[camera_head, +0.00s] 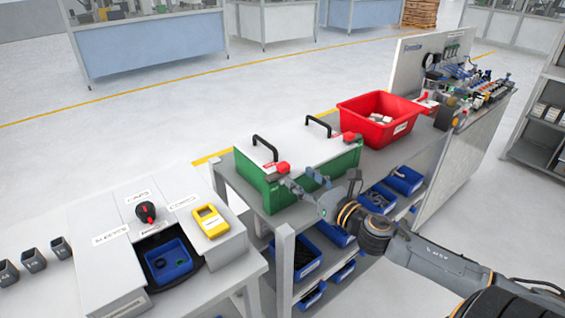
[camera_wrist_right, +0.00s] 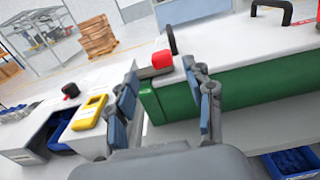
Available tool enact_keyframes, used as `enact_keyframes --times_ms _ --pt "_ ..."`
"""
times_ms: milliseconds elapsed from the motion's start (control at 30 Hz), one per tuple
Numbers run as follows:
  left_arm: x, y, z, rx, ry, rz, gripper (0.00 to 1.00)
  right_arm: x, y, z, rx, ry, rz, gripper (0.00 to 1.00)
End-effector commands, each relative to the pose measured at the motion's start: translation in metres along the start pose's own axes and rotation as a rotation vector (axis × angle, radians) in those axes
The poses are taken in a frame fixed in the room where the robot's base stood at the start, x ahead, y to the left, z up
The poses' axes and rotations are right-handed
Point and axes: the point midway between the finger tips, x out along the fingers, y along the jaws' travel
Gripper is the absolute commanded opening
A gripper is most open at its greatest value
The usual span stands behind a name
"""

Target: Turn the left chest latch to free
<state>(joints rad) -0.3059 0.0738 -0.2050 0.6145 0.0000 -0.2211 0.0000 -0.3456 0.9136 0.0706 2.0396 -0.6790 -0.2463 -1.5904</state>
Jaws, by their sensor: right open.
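The chest (camera_head: 262,185) is a green box with a white lid (camera_head: 300,148) and two black handles, standing on a grey bench. Its left latch (camera_head: 282,168) has a red block at the front left corner of the lid. The right latch (camera_head: 349,136) is also red, at the front right. My right gripper (camera_head: 304,183) is open and empty in front of the chest, close to the left latch. In the right wrist view the left latch (camera_wrist_right: 162,60) appears between the two fingertips (camera_wrist_right: 160,78); contact cannot be told. My left gripper is out of view.
A red bin (camera_head: 375,118) stands behind and right of the chest. A white station with a yellow device (camera_head: 209,221) and a blue tray (camera_head: 168,261) is at left. Blue bins (camera_head: 404,180) sit on the shelf below the chest.

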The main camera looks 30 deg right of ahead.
Motion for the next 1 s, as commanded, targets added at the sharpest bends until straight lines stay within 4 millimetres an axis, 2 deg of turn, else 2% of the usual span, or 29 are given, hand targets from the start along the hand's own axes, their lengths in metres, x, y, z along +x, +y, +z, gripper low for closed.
enact_keyframes --times_ms 200,600,1000 --pt "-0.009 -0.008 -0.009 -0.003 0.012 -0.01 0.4 0.029 0.0 0.003 0.001 -0.003 -0.001 0.53" --pt "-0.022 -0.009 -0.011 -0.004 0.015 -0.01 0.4 0.075 -0.001 0.001 0.002 -0.001 -0.002 0.53" --pt "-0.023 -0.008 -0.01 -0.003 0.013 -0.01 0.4 0.084 0.0 -0.001 0.001 0.001 0.0 0.53"
